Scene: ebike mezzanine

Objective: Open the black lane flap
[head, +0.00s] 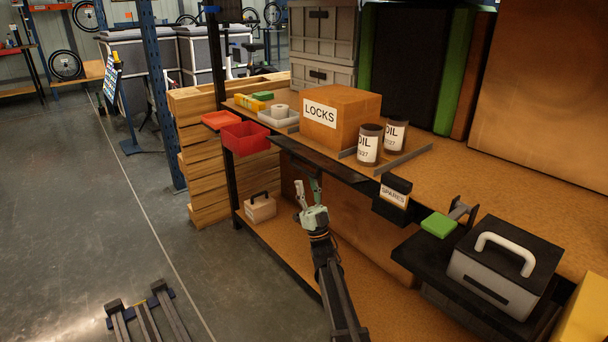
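A long black strip (318,162), which looks like the lane flap, runs along the front edge of the upper shelf, below the LOCKS box. It looks roughly flat; I cannot tell its exact angle. My gripper (309,188) points up just below and in front of the strip's middle. Its two fingers are apart with nothing seen between them. One fingertip appears close to the strip's lower edge; I cannot tell whether it touches.
A LOCKS carton (338,116) and two OIL cans (369,146) stand on the shelf above. A black SPARES holder (392,198) juts out at right. A red bin (246,138) hangs at left. A grey case (503,269) stands at front right. Floor at left is mostly clear.

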